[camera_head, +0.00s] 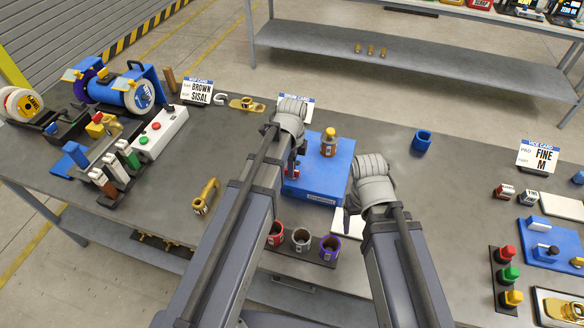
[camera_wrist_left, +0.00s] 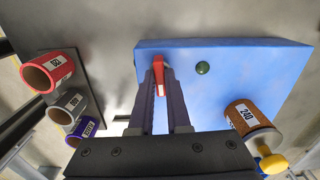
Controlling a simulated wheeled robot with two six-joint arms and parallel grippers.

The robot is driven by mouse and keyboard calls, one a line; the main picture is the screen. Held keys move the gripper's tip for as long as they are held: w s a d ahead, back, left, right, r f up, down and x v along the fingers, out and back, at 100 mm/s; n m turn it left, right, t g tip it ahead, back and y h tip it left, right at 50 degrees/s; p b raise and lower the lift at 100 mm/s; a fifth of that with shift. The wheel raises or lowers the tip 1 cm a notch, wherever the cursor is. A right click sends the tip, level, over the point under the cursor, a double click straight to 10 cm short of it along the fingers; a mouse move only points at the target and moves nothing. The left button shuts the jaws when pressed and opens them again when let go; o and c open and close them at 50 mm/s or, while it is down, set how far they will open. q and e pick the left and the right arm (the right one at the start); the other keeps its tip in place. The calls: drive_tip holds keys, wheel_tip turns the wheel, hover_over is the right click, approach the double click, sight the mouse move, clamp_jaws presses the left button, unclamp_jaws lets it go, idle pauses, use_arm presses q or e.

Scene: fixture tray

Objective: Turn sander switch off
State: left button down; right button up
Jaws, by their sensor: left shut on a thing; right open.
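The blue sander box (camera_head: 318,185) stands mid-bench with a brown sleeve (camera_head: 328,143), capped in yellow, on top. The sleeve reads 240 in the left wrist view (camera_wrist_left: 243,116). A small red switch lever (camera_wrist_left: 158,68) is on the box face, beside a round green lamp or button (camera_wrist_left: 203,68). My left gripper (camera_wrist_left: 161,88) is shut on the red lever, its fingers on both sides of it. In the head view my left wrist mostly hides the lever and fingers. My right gripper (camera_head: 349,212) is open and empty at the box's right side, partly hidden by its wrist.
Red, grey and purple-rimmed sleeves (camera_head: 301,238) stand in a row in front of the box. A blue ring (camera_head: 421,142) lies to the right on clear bench. A grinder (camera_head: 125,90) and a white button box (camera_head: 160,132) stand at left. Coloured buttons (camera_head: 509,273) are at front right.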

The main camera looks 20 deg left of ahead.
use_arm(q)
drive_tip(key=shift+m, duration=0.4)
drive_tip(key=c, duration=0.9)
unclamp_jaws()
drive_tip(key=shift+r, duration=0.1)
wheel_tip(320, 180, up, 8)
drive_tip(key=p, duration=0.8)
drive_tip(key=shift+f, duration=0.2)
